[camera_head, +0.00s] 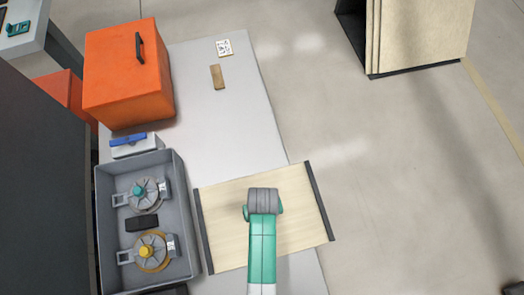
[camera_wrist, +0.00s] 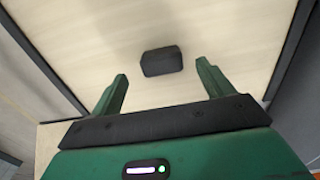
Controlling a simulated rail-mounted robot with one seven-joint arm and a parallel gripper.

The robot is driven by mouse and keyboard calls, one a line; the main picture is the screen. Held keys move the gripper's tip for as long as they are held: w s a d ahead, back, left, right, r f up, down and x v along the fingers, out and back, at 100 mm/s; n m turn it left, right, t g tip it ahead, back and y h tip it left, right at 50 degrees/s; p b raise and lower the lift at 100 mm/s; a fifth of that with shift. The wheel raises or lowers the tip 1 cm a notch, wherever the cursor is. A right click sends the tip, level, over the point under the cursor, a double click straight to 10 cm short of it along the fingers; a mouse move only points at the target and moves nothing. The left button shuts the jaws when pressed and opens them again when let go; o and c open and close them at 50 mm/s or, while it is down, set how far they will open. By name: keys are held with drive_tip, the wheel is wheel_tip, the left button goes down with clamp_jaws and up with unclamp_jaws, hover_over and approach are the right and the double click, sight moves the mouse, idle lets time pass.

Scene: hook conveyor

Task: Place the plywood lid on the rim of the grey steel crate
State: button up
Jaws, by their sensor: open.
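The plywood lid (camera_head: 225,235), pale with dark strips along two edges, lies on the light table, partly past its right edge. It also fills much of the wrist view (camera_wrist: 240,35). A black block-like handle (camera_wrist: 161,61) sits on its face. My gripper (camera_head: 263,207) is over the lid and hides its middle in the head view. In the wrist view its green fingers (camera_wrist: 163,72) are spread, with the handle ahead between them and not gripped. The grey steel crate (camera_head: 184,215) stands left of the lid, close to it and open at the top.
The crate holds a teal-knobbed part (camera_head: 150,192), a yellow-knobbed part (camera_head: 150,250) and a black block (camera_head: 142,222). An orange box (camera_head: 125,75) stands behind. A small brown piece (camera_head: 217,77) and a printed card (camera_head: 224,47) lie on the table (camera_head: 225,130).

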wheel_tip(320, 180, down, 5)
drive_tip(key=shift+w+a+f, duration=0.1)
drive_tip(key=shift+w, duration=0.05)
drive_tip(key=c, duration=1.6)
wheel_tip(320, 180, up, 10)
drive_tip(key=shift+r+p, duration=0.25)
drive_tip(key=shift+p, duration=0.2)
drive_tip(key=shift+c, duration=0.2)
drive_tip(key=w+r+m+p, duration=0.1)
drive_tip(key=w+r+p, duration=0.3)
drive_tip(key=r, duration=0.6)
drive_tip(key=w+r+m+p, duration=0.2)
drive_tip(key=w+r, duration=0.4)
drive_tip(key=r, duration=0.4)
drive_tip(key=shift+w+d+r+p, duration=0.35)
drive_tip(key=shift+p, duration=0.5)
